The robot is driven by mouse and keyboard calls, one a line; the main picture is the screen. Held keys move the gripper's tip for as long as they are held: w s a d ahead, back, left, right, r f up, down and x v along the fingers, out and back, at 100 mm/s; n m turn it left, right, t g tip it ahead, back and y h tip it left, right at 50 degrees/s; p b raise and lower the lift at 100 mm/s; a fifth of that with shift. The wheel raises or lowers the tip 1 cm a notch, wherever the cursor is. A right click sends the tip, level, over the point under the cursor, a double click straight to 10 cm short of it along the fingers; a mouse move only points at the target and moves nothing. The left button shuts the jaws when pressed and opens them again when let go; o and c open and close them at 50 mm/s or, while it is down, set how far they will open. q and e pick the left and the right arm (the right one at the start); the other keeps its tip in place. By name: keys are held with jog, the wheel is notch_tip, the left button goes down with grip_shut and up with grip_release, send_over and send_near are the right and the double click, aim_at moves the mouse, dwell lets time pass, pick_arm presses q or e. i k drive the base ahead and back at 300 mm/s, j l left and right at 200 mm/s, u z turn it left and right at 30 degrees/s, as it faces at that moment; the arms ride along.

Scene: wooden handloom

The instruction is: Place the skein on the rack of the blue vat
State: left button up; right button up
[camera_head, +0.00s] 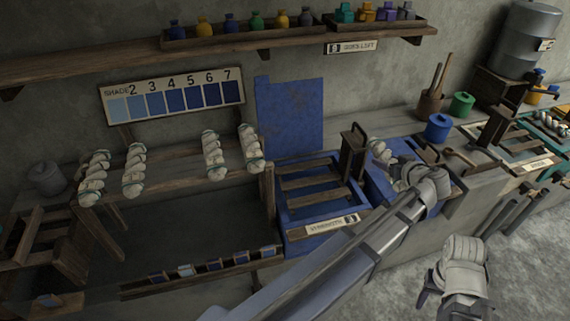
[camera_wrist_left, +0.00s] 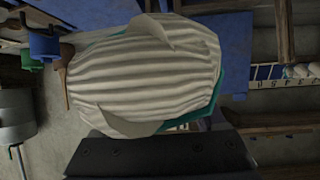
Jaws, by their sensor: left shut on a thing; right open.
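A cream skein (camera_head: 379,151) shows at the tip of my left gripper (camera_head: 394,167). In the left wrist view the skein (camera_wrist_left: 145,75) fills the middle, ribbed, with teal showing at its edge. My left gripper is shut on it. The blue vat (camera_head: 292,238) stands left of the gripper, with wooden slats (camera_head: 312,183) as a rack across its top; no skein lies on them. The held skein is to the right of these slats, in front of a blue surface. My right gripper (camera_head: 436,292) is open and empty, low at the right over the floor.
Several pale skeins (camera_head: 133,170) hang on a wooden rail at left. A wooden post (camera_head: 352,152) stands at the vat's right rear. A blue pot (camera_head: 438,128) and green pot (camera_head: 462,104) stand behind. Another slatted vat (camera_head: 512,142) is at right.

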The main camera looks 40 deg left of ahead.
aim_at(297, 183)
jog(key=k+j+u, duration=0.1)
jog(key=j, duration=0.3)
jog(key=k+j+u, duration=0.1)
jog(key=j, duration=0.35)
jog(key=i+j, duration=0.1)
jog(key=j, duration=0.3)
